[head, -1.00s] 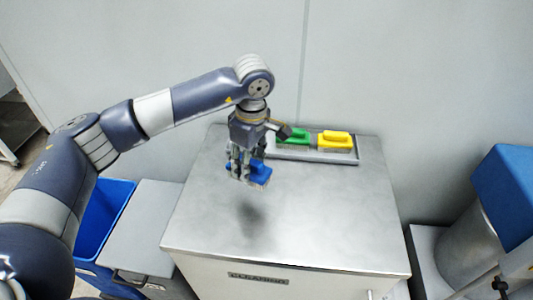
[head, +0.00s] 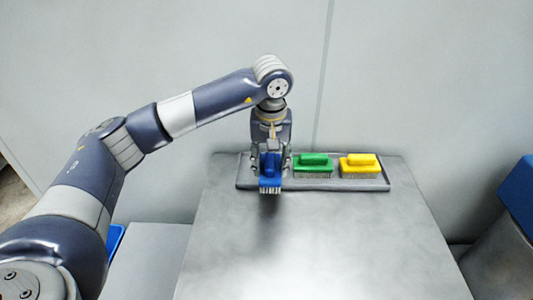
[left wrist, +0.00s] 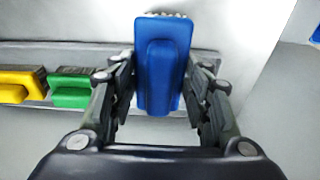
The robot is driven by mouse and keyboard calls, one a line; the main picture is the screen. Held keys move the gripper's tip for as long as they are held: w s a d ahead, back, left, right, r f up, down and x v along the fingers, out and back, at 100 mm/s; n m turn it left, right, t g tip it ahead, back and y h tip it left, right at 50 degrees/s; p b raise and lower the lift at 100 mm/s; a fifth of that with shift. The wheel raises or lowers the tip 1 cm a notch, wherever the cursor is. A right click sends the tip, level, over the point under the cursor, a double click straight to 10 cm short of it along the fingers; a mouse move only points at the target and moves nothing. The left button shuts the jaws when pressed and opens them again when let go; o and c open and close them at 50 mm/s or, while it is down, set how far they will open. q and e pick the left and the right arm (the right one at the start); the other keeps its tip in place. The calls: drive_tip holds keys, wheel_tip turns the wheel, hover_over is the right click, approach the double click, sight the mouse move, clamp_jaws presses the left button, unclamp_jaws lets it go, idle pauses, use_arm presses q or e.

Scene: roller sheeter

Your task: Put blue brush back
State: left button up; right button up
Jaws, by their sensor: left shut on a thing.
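The blue brush (head: 270,183) is held by my left gripper (head: 271,162) in the head view, bristles down. It appears raised, with a shadow on the metal top below it. In the left wrist view the blue brush (left wrist: 160,65) sits between the fingers of my left gripper (left wrist: 160,88), which is shut on it. The grey tray (head: 244,180) lies at the back of the top; the brush is in front of its left part. A green brush (head: 313,166) and a yellow brush (head: 360,166) stand in the tray's middle and right. My right gripper is not in view.
The metal cabinet top (head: 330,240) is bare in front of the tray. A wall (head: 420,80) rises close behind it. A blue bin (head: 115,240) is at the left and a grey drum with a blue part (head: 515,225) at the right.

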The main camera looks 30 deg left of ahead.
use_arm(q)
drive_tip(key=w+a, duration=0.1)
drive_tip(key=w+a+p, duration=0.1)
drive_tip(key=w, duration=0.1)
drive_tip(key=w+a, duration=0.2)
drive_tip(key=shift+w+f, duration=0.1)
drive_tip(key=shift+f, duration=0.15)
drive_tip(key=shift+w+a, duration=0.2)
drive_tip(key=shift+a+f+p, duration=0.1)
drive_tip(key=shift+f+p, duration=0.1)
drive_tip(key=shift+p, duration=0.1)
wheel_tip(320, 180, down, 3)
drive_tip(key=shift+r+p, duration=0.1)
drive_tip(key=shift+p, duration=0.6)
drive_tip(key=shift+f, duration=0.25)
drive_tip(key=shift+f+b, duration=0.25)
drive_tip(key=shift+b, duration=0.05)
drive_tip(key=o, duration=1)
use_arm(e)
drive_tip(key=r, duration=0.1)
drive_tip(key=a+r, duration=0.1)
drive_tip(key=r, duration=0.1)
use_arm(q)
drive_tip(key=shift+o, duration=0.2)
drive_tip(key=shift+r, duration=0.1)
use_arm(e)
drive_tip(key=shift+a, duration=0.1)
